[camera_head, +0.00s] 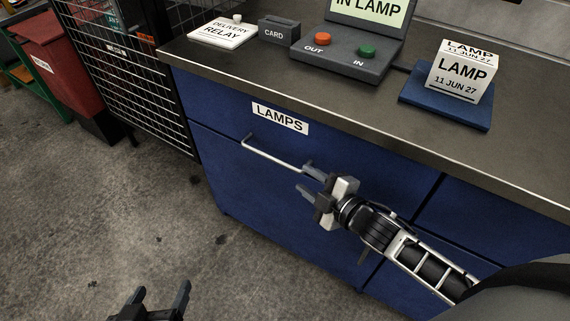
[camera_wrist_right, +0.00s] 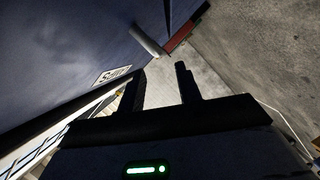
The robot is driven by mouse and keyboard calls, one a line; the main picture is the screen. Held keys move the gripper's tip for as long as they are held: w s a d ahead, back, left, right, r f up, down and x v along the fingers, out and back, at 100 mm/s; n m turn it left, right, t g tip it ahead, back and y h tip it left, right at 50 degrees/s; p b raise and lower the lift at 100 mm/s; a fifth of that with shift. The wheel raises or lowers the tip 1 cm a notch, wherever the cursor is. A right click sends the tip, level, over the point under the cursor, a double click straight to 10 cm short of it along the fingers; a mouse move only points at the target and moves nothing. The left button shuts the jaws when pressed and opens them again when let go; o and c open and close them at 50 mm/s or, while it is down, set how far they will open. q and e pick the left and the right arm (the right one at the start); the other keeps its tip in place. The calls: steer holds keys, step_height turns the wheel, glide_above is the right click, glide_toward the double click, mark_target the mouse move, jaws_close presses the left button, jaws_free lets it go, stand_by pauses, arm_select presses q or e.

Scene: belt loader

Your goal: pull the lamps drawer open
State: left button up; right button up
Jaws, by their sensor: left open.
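The lamps drawer (camera_head: 225,155) is the blue drawer front under the counter, with a white LAMPS label (camera_head: 280,118). It looks shut, flush with the cabinet. Its pale bar handle (camera_head: 272,155) runs across the front below the label. My right gripper (camera_head: 305,178) is open at the handle's right end, its fingertips close to the bar; contact cannot be told. In the right wrist view the handle (camera_wrist_right: 148,41) lies just beyond the two spread, empty fingers (camera_wrist_right: 158,70), and the label (camera_wrist_right: 113,75) shows upside down. My left gripper (camera_head: 161,290) is open and empty, low over the floor.
On the counter (camera_head: 330,100) stand a relay box (camera_head: 222,32), a card holder (camera_head: 278,30), a button panel (camera_head: 345,62) and a lamp carton (camera_head: 462,75) on a blue base. A wire cage (camera_head: 130,70) and red bin (camera_head: 60,65) stand left. Floor before the drawer is clear.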

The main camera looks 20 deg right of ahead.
mark_target(289, 167)
steer(key=b+x, duration=0.1)
steer(key=x, duration=0.8)
steer(key=shift+s, duration=0.1)
jaws_close()
